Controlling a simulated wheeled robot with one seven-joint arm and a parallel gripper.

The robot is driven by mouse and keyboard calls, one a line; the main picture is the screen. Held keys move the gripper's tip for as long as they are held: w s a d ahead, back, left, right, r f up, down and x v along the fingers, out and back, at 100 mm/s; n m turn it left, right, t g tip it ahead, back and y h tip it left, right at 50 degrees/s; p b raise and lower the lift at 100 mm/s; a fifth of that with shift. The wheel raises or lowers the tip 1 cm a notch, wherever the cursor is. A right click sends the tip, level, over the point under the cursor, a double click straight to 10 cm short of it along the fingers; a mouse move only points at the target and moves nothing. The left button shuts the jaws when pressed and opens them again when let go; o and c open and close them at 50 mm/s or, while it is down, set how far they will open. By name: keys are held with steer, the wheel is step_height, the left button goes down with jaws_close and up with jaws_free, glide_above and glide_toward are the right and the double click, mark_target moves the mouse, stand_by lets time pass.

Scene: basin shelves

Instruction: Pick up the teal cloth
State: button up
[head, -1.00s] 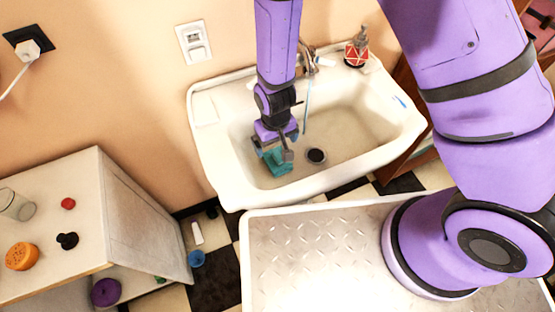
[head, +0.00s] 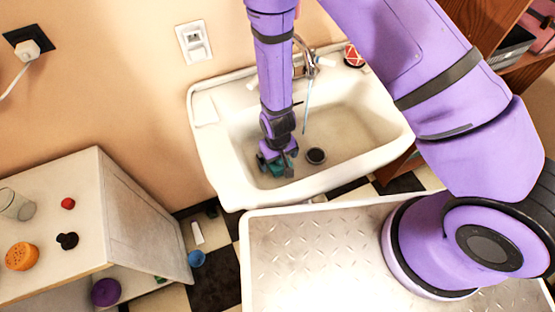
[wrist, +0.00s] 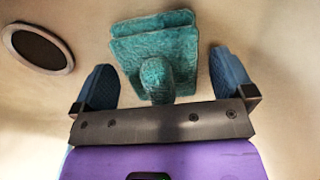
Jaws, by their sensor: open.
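The teal cloth (wrist: 158,55) lies folded on the basin floor, with a bunched part sticking out toward my gripper. In the wrist view my gripper (wrist: 165,88) is open, with one blue finger on each side of the cloth's bunched part. Gaps show between the cloth and both fingers. In the head view my gripper (head: 277,167) is down inside the white sink (head: 207,150), left of the drain. It covers most of the cloth, and only some teal shows around the fingers.
The dark drain (head: 316,156) is right of my gripper. The faucet (head: 309,62) and a red patterned dispenser (head: 353,55) are at the sink's back. A white cabinet (head: 130,205) at left bears an orange object (head: 21,257) and a glass (head: 15,204).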

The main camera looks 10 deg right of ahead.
steer(key=shift+f, duration=0.1)
steer(key=c, duration=1)
steer(key=shift+o, duration=0.2)
steer(key=shift+r, duration=5.05)
